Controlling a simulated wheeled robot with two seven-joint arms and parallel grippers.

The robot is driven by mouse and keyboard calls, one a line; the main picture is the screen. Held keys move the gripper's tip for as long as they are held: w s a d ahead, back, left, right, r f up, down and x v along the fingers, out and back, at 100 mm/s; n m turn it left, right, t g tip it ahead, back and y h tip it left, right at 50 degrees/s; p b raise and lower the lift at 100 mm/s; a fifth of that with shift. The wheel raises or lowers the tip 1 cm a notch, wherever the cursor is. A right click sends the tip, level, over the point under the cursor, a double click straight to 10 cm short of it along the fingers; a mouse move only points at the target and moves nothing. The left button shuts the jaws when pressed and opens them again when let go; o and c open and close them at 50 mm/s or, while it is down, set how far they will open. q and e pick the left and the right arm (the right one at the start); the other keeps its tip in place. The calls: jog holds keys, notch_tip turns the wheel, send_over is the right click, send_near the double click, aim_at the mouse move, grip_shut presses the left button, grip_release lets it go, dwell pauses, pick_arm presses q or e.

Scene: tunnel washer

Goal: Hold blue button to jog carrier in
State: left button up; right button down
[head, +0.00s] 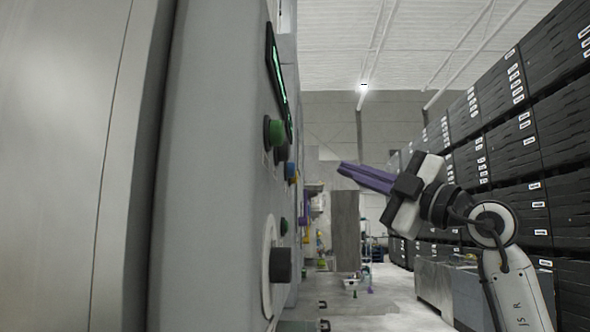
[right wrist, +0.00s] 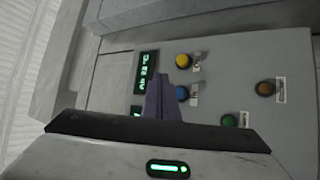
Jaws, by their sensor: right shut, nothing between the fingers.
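The blue button (head: 291,172) sticks out from the grey machine panel (head: 215,170) in the head view, seen almost edge-on. In the right wrist view the blue button (right wrist: 182,93) shows just right of my purple fingers, with a label beside it. My right gripper (head: 341,169) is shut and empty; its fingertips point left toward the panel, with a visible gap to the button. The fingers also show in the right wrist view (right wrist: 157,82), overlapping part of the panel near the display. My left gripper is out of view. I cannot make out the carrier.
Black stacked crates (head: 500,140) line the right; the aisle floor between is open.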

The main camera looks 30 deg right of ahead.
aim_at(292, 170)
jog(key=w+a+p, duration=0.1)
jog(key=w+a, duration=0.2)
jog(key=a, duration=0.2)
jog(key=shift+a, duration=0.2)
jog(key=shift+w+a, duration=0.1)
jog(key=shift+w, duration=0.05)
dwell(1.8)
jog(key=shift+w+a, duration=0.2)
jog(key=shift+a, duration=0.05)
